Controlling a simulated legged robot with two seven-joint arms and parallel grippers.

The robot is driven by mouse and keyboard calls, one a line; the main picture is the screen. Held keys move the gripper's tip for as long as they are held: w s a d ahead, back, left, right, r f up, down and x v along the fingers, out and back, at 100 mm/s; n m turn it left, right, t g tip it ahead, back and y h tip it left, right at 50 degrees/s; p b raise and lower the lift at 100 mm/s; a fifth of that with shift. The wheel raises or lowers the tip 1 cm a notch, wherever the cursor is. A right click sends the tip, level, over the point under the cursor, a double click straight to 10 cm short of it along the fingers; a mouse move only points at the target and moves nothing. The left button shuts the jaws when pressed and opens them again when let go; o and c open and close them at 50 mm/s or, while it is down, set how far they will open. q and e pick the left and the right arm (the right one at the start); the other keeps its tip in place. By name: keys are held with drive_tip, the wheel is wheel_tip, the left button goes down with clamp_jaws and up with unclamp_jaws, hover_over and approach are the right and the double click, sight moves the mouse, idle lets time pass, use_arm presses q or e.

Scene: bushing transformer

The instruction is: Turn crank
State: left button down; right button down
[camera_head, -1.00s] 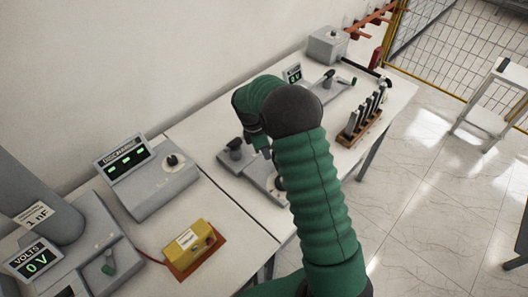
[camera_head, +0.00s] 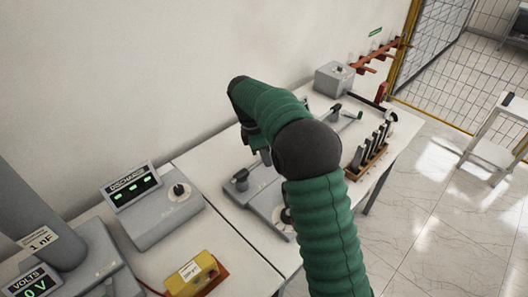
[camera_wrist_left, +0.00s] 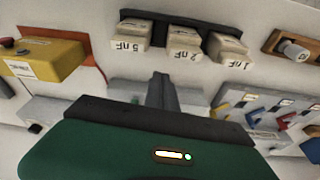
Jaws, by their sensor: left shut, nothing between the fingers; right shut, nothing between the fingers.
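I cannot tell which one is the task's crank. My right gripper (camera_head: 265,157), mostly hidden behind its green arm, is shut and empty above a grey base with a black knob (camera_head: 240,178). My left gripper (camera_wrist_left: 163,92) shows in the left wrist view, shut and empty.
A DISCHARGE box (camera_head: 150,205) and a yellow box (camera_head: 192,274) stand at the left. A wooden rack (camera_head: 367,165) holds several upright pieces. The left wrist view shows labelled blocks (camera_wrist_left: 184,42) and coloured switches (camera_wrist_left: 265,112). A wire fence (camera_head: 440,65) stands at the back right.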

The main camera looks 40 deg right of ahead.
drive_tip(key=s+d+f+m+t+y+p, duration=0.1)
drive_tip(key=s+d+f+t+y+p, duration=0.15)
drive_tip(key=s+d+p, duration=0.35)
drive_tip(key=s+d+f+t+y+p, duration=0.25)
drive_tip(key=s+d+p, duration=0.25)
drive_tip(key=d+p, duration=0.25)
drive_tip(key=shift+g+y, duration=0.3)
drive_tip(key=shift+y, duration=0.1)
drive_tip(key=p+x, duration=0.1)
drive_tip(key=x, duration=0.4)
drive_tip(key=p+x, duration=0.1)
drive_tip(key=x, duration=0.1)
drive_tip(key=shift+w+a+f+p, duration=0.2)
drive_tip(key=shift+w+a+p, duration=0.1)
drive_tip(key=shift+w, duration=0.2)
drive_tip(key=shift+w+a+f+p, duration=0.25)
drive_tip(key=shift+w+a+p, duration=0.5)
drive_tip(key=shift+p, duration=0.25)
drive_tip(key=shift+w+a+f+p, duration=0.2)
drive_tip(key=shift+w+a+p, duration=0.1)
drive_tip(key=shift+w+a, duration=0.3)
drive_tip(key=shift+a, duration=0.3)
drive_tip(key=shift+w+a+f+n+b, duration=0.2)
drive_tip(key=shift+w+f+n+b, duration=0.1)
drive_tip(key=shift+b, duration=0.7)
drive_tip(key=shift+w+a+r+b, duration=0.1)
drive_tip(key=shift+w+b, duration=0.05)
drive_tip(key=shift+b, duration=0.25)
drive_tip(key=shift+w+r, duration=0.1)
drive_tip(key=shift+r, duration=0.05)
